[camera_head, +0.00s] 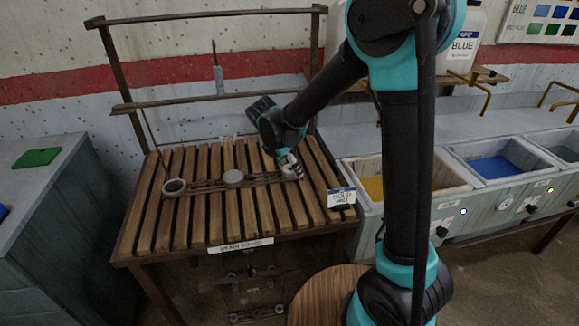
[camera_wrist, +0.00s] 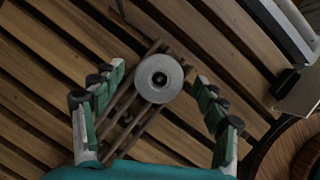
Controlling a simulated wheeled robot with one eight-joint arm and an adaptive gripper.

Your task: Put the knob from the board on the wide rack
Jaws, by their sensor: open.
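My gripper (camera_wrist: 160,84) is open, with a finger on either side of the knob and a gap to each. In the head view my gripper (camera_head: 291,168) is low over the right end of a dark rail rack (camera_head: 205,186) on the slatted drain board (camera_head: 148,235).
Basins with yellow and blue contents (camera_head: 494,168) are to the right. A round wooden stool top (camera_head: 322,296) is in front. Dark rails and round pieces (camera_head: 255,313) show beneath the board. A metal frame rises behind.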

